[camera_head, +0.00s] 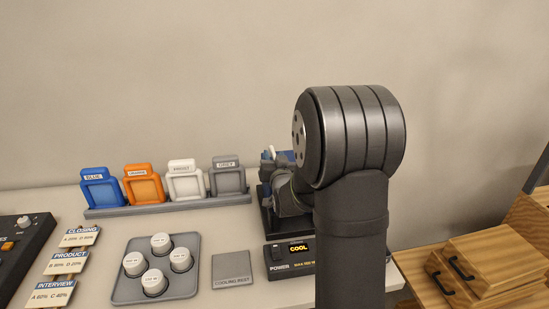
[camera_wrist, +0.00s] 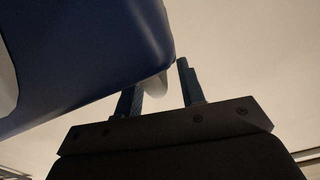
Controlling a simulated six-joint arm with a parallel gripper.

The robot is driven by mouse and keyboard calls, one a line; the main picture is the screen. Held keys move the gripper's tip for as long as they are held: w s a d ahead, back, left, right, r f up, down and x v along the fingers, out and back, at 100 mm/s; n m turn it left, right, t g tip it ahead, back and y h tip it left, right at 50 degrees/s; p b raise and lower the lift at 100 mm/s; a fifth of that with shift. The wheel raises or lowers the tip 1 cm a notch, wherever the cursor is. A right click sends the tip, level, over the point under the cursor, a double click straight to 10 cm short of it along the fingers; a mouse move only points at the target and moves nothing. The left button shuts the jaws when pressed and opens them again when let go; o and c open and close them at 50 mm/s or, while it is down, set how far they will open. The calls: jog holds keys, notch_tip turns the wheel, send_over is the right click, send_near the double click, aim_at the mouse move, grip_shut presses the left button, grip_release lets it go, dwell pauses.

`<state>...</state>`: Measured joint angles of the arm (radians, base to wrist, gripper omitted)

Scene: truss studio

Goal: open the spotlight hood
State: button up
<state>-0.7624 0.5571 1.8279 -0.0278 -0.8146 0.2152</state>
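A large dark blue shell (camera_wrist: 85,50), seemingly the spotlight hood, fills the upper left of the wrist view. A pale tab (camera_wrist: 156,86) sticks out below its edge. My gripper (camera_wrist: 160,74) has its two fingers apart, with the tab between them, nearer the left finger. A clear gap shows beside the right finger; whether the left one touches the tab I cannot tell. In the head view, a bit of blue hood (camera_head: 287,156) shows behind my arm, which hides most of the spotlight. The unit's base (camera_head: 290,268) reads "COOL" and "POWER".
A rack (camera_head: 165,208) of blue, orange, white and grey frames stands left of the spotlight. In front are a tray (camera_head: 188,285) of several white knobs, a grey "COOLING REST" pad (camera_head: 232,270) and label cards (camera_head: 68,262). Wooden boxes (camera_head: 490,265) stand at right.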

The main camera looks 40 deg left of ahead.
jog(key=shift+w, duration=0.1)
grip_shut()
